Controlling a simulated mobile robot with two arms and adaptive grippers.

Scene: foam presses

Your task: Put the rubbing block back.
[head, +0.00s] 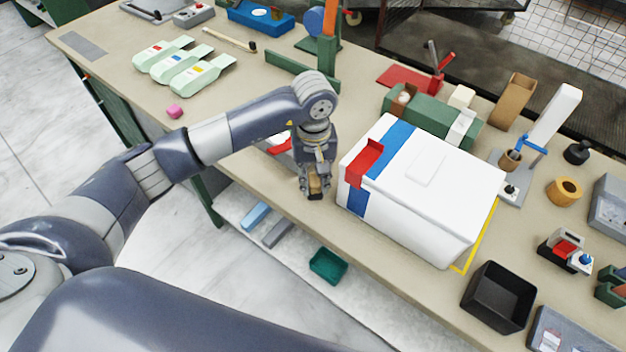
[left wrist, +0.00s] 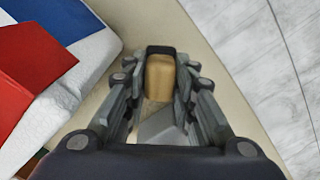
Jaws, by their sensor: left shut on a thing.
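My left gripper (head: 314,190) points down over the front edge of the bench, just left of the white box. It is shut on a small tan block with a dark end, which looks like the rubbing block (head: 315,186). In the left wrist view the rubbing block (left wrist: 160,80) sits between the fingertips of the left gripper (left wrist: 160,85), its dark end away from the palm. A grey patch shows between the fingers nearer the palm; I cannot tell what it is. Whether the block touches the bench is unclear. My right gripper is not in view.
The white box (head: 430,180) with blue strap and red latch stands right of the gripper. A black open bin (head: 498,297) is at the front right. A green tray (head: 328,265) lies on the low shelf. A pink lump (head: 175,112) sits on the left bench.

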